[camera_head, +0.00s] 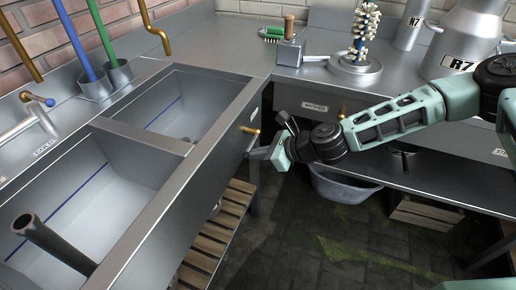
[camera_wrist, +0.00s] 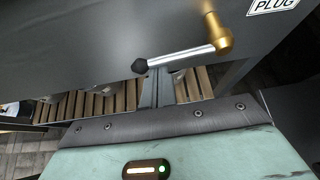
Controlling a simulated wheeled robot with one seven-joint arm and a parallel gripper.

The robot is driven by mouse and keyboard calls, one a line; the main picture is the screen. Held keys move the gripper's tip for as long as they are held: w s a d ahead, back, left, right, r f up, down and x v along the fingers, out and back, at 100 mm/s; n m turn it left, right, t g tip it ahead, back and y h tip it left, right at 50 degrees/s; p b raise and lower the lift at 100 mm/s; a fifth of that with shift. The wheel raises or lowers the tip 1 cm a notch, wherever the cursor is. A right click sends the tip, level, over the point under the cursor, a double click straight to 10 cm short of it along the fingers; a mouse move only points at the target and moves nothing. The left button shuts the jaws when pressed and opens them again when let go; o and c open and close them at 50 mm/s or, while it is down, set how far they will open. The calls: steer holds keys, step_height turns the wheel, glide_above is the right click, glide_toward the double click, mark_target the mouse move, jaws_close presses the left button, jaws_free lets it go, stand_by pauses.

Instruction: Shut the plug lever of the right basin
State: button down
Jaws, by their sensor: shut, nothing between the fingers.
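The plug lever (camera_wrist: 185,57) sits on the grey front panel below the PLUG label. It has a brass pivot, a chrome rod and a black knob, and lies nearly level in the wrist view, knob to the left. In the head view its brass part (camera_head: 250,130) shows on the front of the far basin (camera_head: 180,103), the right one; the rod is hard to make out. My gripper (camera_wrist: 156,88) is shut and empty. Its fingertips are just below the rod's knob end; I cannot tell whether they touch. In the head view my gripper (camera_head: 257,153) is close to the panel.
A slatted wooden rack (camera_head: 215,228) stands below the basins. A grey tub (camera_head: 342,187) and a wooden crate (camera_head: 425,212) are under the right counter (camera_head: 430,178). A bottle brush stand (camera_head: 356,66) and metal churns (camera_head: 467,38) stand on the upper counter. The floor between is open.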

steer(key=shift+r+m+g+p, duration=0.3)
steer(key=shift+g+p, duration=0.05)
steer(key=shift+g, duration=0.05)
steer(key=shift+f, duration=0.15)
steer(key=s+d+r+b, duration=0.1)
steer(key=s+d, duration=0.2)
steer(key=d, duration=0.6)
steer(key=shift+s+r, duration=0.15)
steer(key=shift+r, duration=0.05)
stand_by(0.6)
